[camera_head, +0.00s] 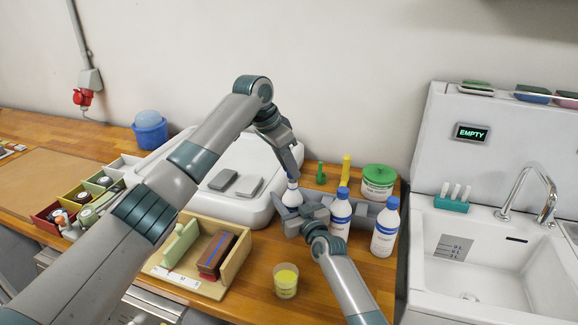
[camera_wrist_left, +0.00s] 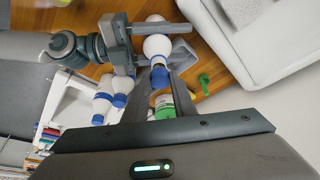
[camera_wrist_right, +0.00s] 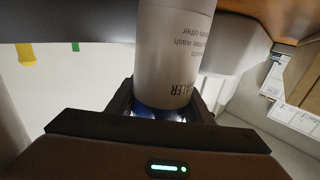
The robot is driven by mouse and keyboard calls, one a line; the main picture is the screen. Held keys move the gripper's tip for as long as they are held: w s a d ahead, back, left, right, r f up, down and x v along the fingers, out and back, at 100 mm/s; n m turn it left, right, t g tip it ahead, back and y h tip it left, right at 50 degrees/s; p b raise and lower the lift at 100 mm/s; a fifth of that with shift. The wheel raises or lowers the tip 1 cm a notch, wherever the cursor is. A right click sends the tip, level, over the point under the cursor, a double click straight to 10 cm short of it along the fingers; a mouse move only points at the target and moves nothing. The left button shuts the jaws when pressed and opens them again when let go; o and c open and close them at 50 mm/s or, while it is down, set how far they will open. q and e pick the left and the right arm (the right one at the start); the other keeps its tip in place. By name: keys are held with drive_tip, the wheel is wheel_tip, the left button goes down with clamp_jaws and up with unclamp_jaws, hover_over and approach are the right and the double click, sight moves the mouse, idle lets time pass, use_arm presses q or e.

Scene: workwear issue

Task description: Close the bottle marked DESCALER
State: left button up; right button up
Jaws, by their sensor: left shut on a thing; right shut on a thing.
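A white bottle (camera_head: 291,198) with a blue band stands at the grey holder. In the right wrist view it is the white bottle (camera_wrist_right: 175,55) whose label ends in "ALER". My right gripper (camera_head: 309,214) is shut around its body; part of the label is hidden. My left gripper (camera_head: 292,174) comes down from above, shut on a blue cap (camera_wrist_left: 160,76) at the bottle's neck. The cap looks in line with the bottle (camera_wrist_left: 156,46) and touching it; I cannot tell how tightly it sits.
Two more white bottles with blue caps, one nearer (camera_head: 340,214) and one farther right (camera_head: 385,230), stand close to my right gripper. A green-lidded tub (camera_head: 378,182), a cup of yellow liquid (camera_head: 286,281) and a wooden box (camera_head: 235,262) are around. The sink (camera_head: 480,255) is right.

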sight(288, 173)
use_arm(q)
drive_tip(key=shift+f, duration=0.9)
drive_tip(key=shift+f, duration=0.55)
idle(0.4)
use_arm(e)
clamp_jaws()
use_arm(q)
drive_tip(key=m, duration=0.1)
drive_tip(key=m+g, duration=0.1)
drive_tip(key=m, duration=0.2)
drive_tip(key=shift+w+a+g+h, duration=0.1)
drive_tip(key=shift+w+g+h, duration=0.2)
drive_tip(key=shift+w+g, duration=0.1)
drive_tip(key=shift+m+g, duration=0.4)
drive_tip(key=shift+m, duration=1)
drive_tip(key=o, duration=1)
drive_tip(key=shift+r, duration=0.1)
